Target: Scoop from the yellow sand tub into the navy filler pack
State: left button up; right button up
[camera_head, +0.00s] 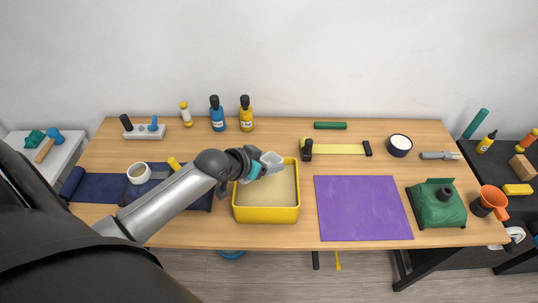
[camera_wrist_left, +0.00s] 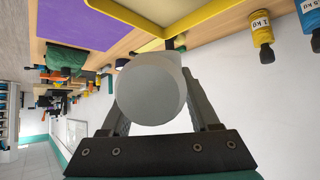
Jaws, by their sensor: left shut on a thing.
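The yellow tub (camera_head: 267,216) stands near the front middle of the table with pale sand (camera_head: 271,194) in it. My left gripper (camera_head: 257,164) is over its back left part, shut on a white scoop (camera_head: 271,160). The scoop's round white end fills the middle of the left wrist view (camera_wrist_left: 150,88), so its contents are hidden. A navy cloth (camera_head: 100,188) with a rolled end lies at the left, partly behind my arm. My right gripper is not in view.
A purple mat (camera_head: 362,208) lies bare right of the tub. Blue (camera_head: 217,118) and yellow (camera_head: 246,118) bottles stand behind the tub.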

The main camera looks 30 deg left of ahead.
pick_arm(q)
jog(key=shift+f, duration=0.8)
jog(key=shift+f+b, duration=4.5)
jog(key=shift+f, duration=0.95)
jog(key=shift+f, duration=0.3)
jog(key=shift+s+d+f, duration=0.1)
jog(key=shift+f, duration=0.05)
